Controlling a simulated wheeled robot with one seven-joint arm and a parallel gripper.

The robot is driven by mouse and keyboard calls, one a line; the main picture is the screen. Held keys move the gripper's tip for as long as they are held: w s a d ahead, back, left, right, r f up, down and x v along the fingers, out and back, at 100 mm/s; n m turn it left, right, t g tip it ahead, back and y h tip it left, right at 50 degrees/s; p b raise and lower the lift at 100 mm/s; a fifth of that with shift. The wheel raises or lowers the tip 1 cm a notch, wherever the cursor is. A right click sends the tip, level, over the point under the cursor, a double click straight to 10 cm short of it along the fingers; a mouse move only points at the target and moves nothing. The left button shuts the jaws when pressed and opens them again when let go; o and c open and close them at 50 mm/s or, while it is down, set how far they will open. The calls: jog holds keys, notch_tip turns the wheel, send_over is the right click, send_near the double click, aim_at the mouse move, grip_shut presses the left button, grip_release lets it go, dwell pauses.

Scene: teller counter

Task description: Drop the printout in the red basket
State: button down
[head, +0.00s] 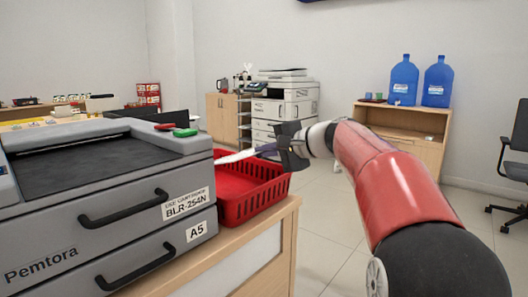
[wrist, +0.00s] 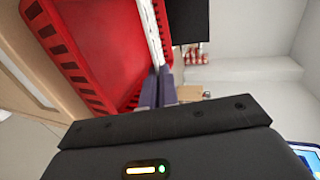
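The red basket (head: 262,190) stands on the counter just right of the grey printer in the head view. It fills the upper left of the wrist view (wrist: 100,45). My gripper (head: 276,150) is above the basket's far right side. Its fingers, seen in the wrist view (wrist: 158,88), are closed together on the edge of a thin white sheet, the printout (head: 236,157). The printout reaches left from the fingers over the basket. In the wrist view the printout (wrist: 153,35) shows edge-on as a narrow white strip. Its printed face is not readable.
The grey printer (head: 95,185) with two drawers sits close to the basket's left. The wooden counter's (head: 240,245) right edge lies by the basket. A cabinet (head: 405,135) with blue water bottles and a copier (head: 287,105) stand farther back. Open floor lies to the right.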

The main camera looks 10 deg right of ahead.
jog(key=f+x, duration=0.1)
jog(key=x, duration=0.9)
jog(key=shift+d+f, duration=0.2)
jog(key=shift+d, duration=0.05)
jog(key=c, duration=1.6)
grip_release()
jog(key=v, duration=0.7)
jog(key=shift+s+d, duration=0.25)
jog(key=shift+s, duration=0.05)
jog(key=shift+r, duration=0.1)
